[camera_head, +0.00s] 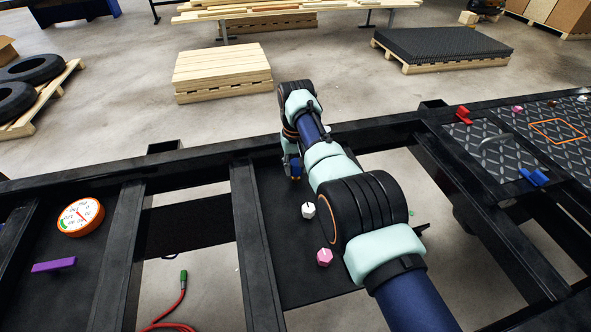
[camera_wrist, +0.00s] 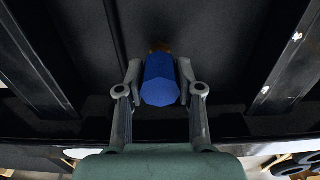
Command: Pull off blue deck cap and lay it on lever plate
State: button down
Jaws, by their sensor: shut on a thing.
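The blue deck cap (camera_wrist: 160,82) is a faceted blue piece seen end-on in the wrist view. My gripper (camera_wrist: 159,86) is shut on it, one finger on each side. A brownish bit shows just beyond the cap; I cannot tell whether the cap is still seated on it. In the head view my gripper (camera_head: 293,168) is low over the far end of a dark plate (camera_head: 285,265), mostly covered by my arm. Which part is the lever plate is not clear; a diamond-pattern plate (camera_head: 505,145) at right carries a red piece (camera_head: 463,115) and a blue piece (camera_head: 534,177).
The dark plate also bears a white knob (camera_head: 308,210) and a pink knob (camera_head: 325,257). At left are an orange-rimmed gauge (camera_head: 81,216) and a purple bar (camera_head: 54,265). Black frame beams (camera_head: 250,240) run between open gaps. A red hose (camera_head: 178,308) hangs below.

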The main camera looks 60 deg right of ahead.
aim_at(296, 162)
jog(key=shift+r+p, duration=1.65)
jog(key=shift+r, duration=0.3)
